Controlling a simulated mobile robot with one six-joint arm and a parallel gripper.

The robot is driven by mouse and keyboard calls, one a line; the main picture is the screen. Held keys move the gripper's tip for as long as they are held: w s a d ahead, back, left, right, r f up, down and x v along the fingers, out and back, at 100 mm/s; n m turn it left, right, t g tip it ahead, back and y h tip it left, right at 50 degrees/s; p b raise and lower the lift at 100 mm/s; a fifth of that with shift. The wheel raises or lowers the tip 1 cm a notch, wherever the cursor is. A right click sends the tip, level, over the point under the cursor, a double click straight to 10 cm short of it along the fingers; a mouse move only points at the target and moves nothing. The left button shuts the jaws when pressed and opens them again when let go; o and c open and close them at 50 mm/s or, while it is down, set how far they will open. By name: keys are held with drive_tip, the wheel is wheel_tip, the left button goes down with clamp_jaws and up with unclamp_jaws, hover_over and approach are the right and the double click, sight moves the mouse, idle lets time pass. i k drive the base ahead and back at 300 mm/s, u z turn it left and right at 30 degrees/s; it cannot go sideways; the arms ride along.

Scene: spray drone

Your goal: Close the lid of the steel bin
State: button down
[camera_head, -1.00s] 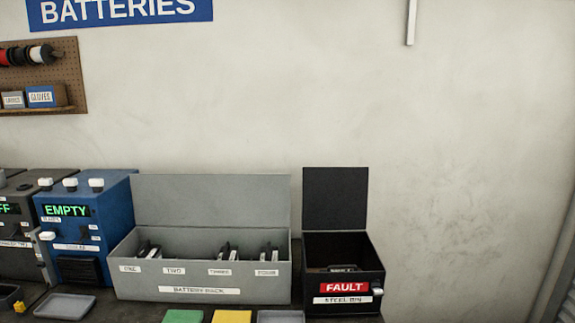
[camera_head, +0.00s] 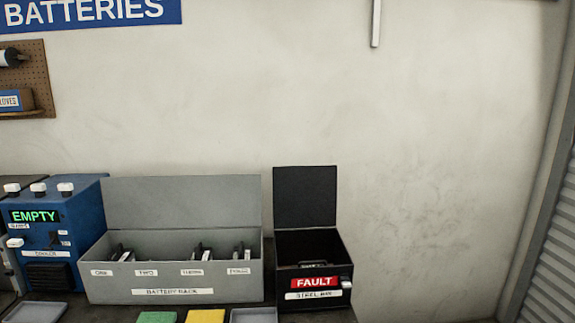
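The steel bin (camera_head: 313,272) is a black box on the bench, right of the middle. Its front has a red FAULT label and a white label below it. Its black lid (camera_head: 305,197) stands upright at the back, so the bin is open. A dark object with a handle-like top (camera_head: 312,265) shows inside the bin. A small white piece sits at the front right of the bin. My gripper is not in view.
Left of the bin stands the grey battery rack (camera_head: 172,281), lid upright, with several batteries inside. A blue machine reading EMPTY (camera_head: 62,237) is further left. Green and yellow pads and grey trays lie in front. The wall right of the bin is bare, with a shutter (camera_head: 552,265) at the right edge.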

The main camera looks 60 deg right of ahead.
sight(304, 196)
drive_tip(key=z, duration=0.3)
drive_tip(key=i, duration=1)
drive_tip(key=u, duration=0.3)
